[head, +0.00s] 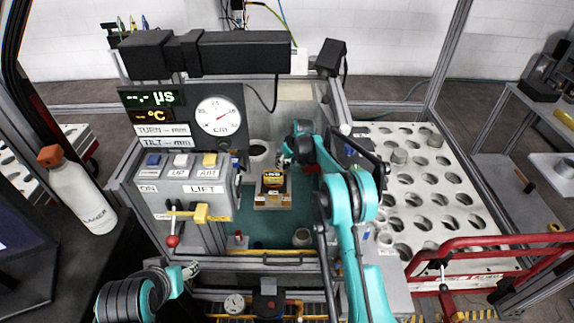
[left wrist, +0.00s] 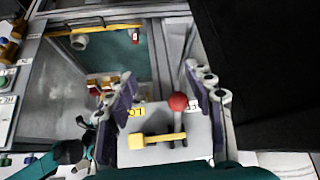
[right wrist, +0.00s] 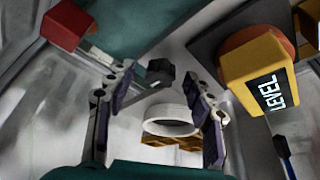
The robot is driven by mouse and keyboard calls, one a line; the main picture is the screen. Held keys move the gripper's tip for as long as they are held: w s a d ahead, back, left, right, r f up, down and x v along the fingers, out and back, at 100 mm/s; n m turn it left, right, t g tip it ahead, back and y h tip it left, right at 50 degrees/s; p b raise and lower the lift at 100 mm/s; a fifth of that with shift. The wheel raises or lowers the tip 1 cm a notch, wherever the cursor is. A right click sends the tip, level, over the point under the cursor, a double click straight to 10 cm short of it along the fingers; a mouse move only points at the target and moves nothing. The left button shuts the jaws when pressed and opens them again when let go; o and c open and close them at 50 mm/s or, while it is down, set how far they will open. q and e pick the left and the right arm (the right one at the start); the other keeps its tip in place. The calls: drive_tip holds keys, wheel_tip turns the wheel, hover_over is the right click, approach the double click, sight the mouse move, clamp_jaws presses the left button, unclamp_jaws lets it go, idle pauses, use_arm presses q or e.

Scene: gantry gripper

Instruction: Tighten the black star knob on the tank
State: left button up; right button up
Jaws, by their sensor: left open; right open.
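A small black knob-like part (right wrist: 160,71) shows between the fingertips of my right gripper (right wrist: 161,76) in the right wrist view; its star shape is not clear. The fingers stand apart on either side of it, and I cannot tell whether they touch it. In the head view my right gripper (head: 286,158) is at the back of the teal-floored tank (head: 285,222), and the knob is not clearly visible there. My left gripper (head: 190,271) is open and empty at the front left, by the control panel (head: 172,206).
A white ring (right wrist: 170,121) is behind the right fingers. A yellow LEVEL block (right wrist: 257,72) stands to their right and a red block (right wrist: 65,24) to their left. A red-ball lever (left wrist: 178,102) and yellow handle (left wrist: 157,141) are near the left fingers.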

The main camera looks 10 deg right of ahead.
drive_tip(key=c, duration=1.2)
drive_tip(key=shift+o, duration=0.2)
drive_tip(key=m, duration=0.1)
drive_tip(key=m+h, duration=0.1)
drive_tip(key=m, duration=0.1)
drive_tip(key=m+h, duration=0.1)
drive_tip(key=shift+a+m, duration=0.3)
drive_tip(key=shift+m, duration=0.1)
drive_tip(key=m+h, duration=0.1)
drive_tip(key=m, duration=0.3)
drive_tip(key=shift+w+a+h, duration=0.1)
drive_tip(key=shift+a+h, duration=0.05)
drive_tip(key=shift+h, duration=0.25)
drive_tip(key=m+h, duration=0.1)
drive_tip(key=m, duration=0.3)
drive_tip(key=shift+a+g, duration=0.1)
drive_tip(key=shift+g, duration=0.3)
drive_tip(key=m+g+h+p, duration=0.1)
drive_tip(key=m, duration=0.3)
drive_tip(key=shift+w, duration=0.15)
drive_tip(key=shift+m+g, duration=0.3)
